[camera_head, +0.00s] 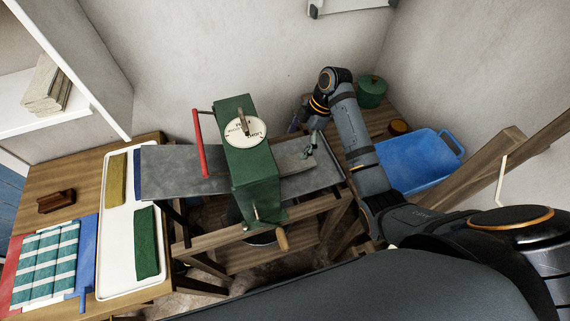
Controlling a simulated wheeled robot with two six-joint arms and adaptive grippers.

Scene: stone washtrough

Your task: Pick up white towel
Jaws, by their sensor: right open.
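A flat, pale grey folded cloth (293,160), which may be the white towel, lies on the right part of the grey stone slab (170,172). It looks grey rather than clear white, partly in shade. My right gripper (308,147) is open and points down at the cloth's right end. I cannot tell whether its fingers touch the cloth. My left gripper is not in view.
A green box with a dial (243,175), a red lever and a crank stands mid-slab. A white tray (117,235) holds yellow and green cloths. Striped cloths (45,265) lie left. A blue tub (420,165) and green pot (371,92) stand right. Cream folded cloths (46,85) sit on a shelf.

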